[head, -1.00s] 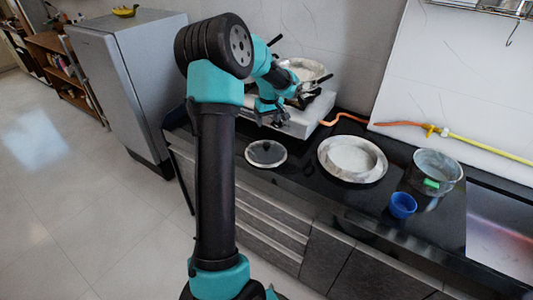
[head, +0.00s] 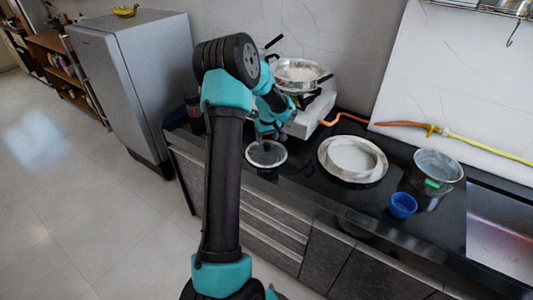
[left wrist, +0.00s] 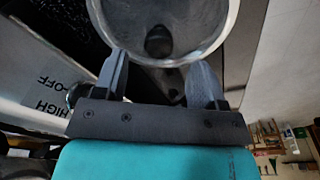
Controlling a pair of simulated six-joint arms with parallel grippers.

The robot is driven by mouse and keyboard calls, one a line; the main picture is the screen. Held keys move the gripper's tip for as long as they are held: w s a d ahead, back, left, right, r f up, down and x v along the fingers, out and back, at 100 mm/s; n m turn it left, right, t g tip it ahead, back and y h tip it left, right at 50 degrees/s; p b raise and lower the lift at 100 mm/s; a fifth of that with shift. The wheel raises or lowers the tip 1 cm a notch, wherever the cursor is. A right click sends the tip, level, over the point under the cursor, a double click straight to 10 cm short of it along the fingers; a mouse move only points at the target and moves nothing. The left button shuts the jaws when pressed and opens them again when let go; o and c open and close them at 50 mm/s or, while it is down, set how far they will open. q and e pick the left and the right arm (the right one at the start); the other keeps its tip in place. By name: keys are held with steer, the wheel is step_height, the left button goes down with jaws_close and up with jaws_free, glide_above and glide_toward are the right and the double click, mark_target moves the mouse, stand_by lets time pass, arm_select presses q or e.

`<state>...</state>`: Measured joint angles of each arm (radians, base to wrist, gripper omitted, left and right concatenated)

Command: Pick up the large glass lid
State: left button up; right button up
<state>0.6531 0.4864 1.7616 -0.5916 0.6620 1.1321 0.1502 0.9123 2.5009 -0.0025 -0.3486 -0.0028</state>
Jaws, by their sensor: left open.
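The round glass lid (head: 266,154) lies flat on the black counter, in front of the stove in the head view. It has a pale rim and a dark knob. In the head view my left gripper (head: 268,137) is just above the lid's far side, with its fingers partly hard to make out. In the left wrist view the lid (left wrist: 185,18) fills the top centre, its knob lying ahead of the space between the fingertips. There the left gripper (left wrist: 161,72) is open, with nothing between its fingers. My right gripper is not in view.
A pan (head: 300,70) sits on the white stove (head: 313,118) behind. A white dish (head: 352,157), a metal pot (head: 437,166) and a blue bowl (head: 402,205) stand to the right. An orange hose (head: 395,124) runs along the wall. A fridge (head: 150,80) stands left.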

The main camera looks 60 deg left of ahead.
mark_target(267, 144)
arm_select(q)
steer(key=shift+w+a+f, duration=0.1)
steer(key=shift+a+f, duration=0.05)
steer(key=shift+f, duration=1.15)
steer(key=shift+a+f, duration=0.1)
steer(key=shift+f, duration=1.2)
steer(key=shift+c, duration=0.4)
steer(key=c, duration=1.1)
steer(key=shift+r, duration=0.1)
steer(key=shift+r, duration=1.45)
steer(key=shift+d+r, duration=0.1)
steer(key=shift+r, duration=0.25)
steer(key=s+d, duration=0.3)
steer(key=d, duration=0.1)
steer(key=s+d+r, duration=0.1)
steer(key=s+d, duration=0.2)
steer(key=d, duration=0.1)
steer(key=s+d, duration=0.3)
steer(key=d, duration=0.2)
steer(key=shift+r, duration=0.15)
